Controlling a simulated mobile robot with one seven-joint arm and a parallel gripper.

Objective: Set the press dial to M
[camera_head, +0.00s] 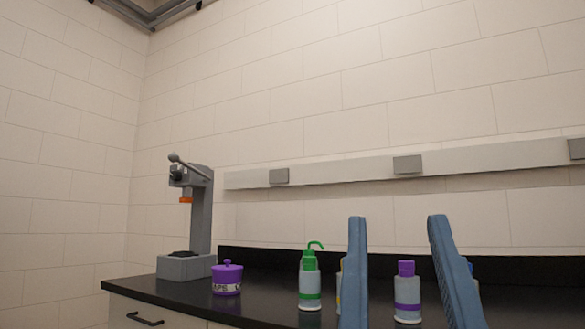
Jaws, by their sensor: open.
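A grey press (200,225) stands upright at the left end of the black counter, with a lever at its top and an orange part (186,200) under its head. The press is small in view, and I cannot make out a dial or any letter M on it. My gripper (397,222) shows as two blue fingers pointing up at the lower right. It is open, with nothing held between the fingers. It is to the right of the press, well apart from it in the picture.
The black counter (270,306) holds a purple lidded jar (227,279), a green-topped wash bottle (309,284) and a purple-capped bottle (407,295), which shows between my fingers. A rail with grey boxes (407,165) runs along the wall.

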